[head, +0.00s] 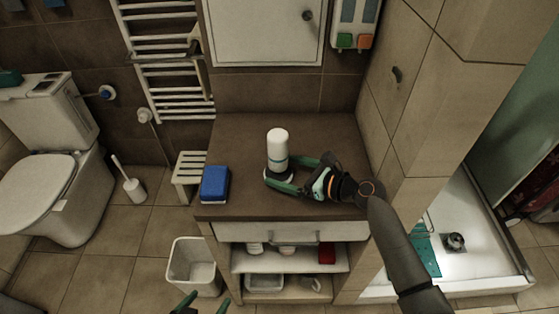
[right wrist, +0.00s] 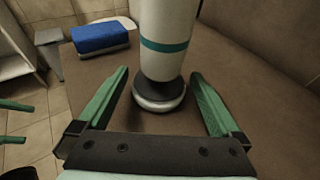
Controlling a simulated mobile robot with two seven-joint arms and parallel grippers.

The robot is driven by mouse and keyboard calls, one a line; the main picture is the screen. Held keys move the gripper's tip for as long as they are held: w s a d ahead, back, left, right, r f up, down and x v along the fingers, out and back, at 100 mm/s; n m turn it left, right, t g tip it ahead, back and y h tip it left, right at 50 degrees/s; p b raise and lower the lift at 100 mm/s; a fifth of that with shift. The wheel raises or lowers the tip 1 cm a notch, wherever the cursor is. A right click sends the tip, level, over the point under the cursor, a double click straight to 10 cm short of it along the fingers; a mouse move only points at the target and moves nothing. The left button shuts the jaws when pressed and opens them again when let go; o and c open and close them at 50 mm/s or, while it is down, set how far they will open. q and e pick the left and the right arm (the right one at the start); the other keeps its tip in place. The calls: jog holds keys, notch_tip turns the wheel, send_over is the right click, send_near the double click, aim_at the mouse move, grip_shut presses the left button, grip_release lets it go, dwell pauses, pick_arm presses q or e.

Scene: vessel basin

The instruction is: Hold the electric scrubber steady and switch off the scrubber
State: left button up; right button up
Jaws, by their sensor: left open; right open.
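The electric scrubber (head: 277,148) is a white upright cylinder with a teal band and a dark and grey base, standing on the brown countertop (head: 240,130). It also shows in the right wrist view (right wrist: 166,30), where its top is cut off. My right gripper (head: 281,170) is open, with its green fingers on either side of the scrubber low down. In the right wrist view gaps show between the fingers and the scrubber. My left gripper (head: 204,301) is open and empty at the bottom edge of the head view, below and in front of the counter. I cannot make out a switch.
A blue sponge-like block (head: 215,183) lies at the counter's left front corner. A white bin (head: 193,265) and a small slatted stool (head: 188,175) stand left of the counter. A tiled wall (head: 412,95) bounds the right side. The counter behind the scrubber is clear.

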jog(key=shift+w+a+f, duration=0.2)
jog(key=shift+w+a, duration=0.15)
jog(key=shift+a, duration=0.15)
jog(key=shift+c, duration=0.2)
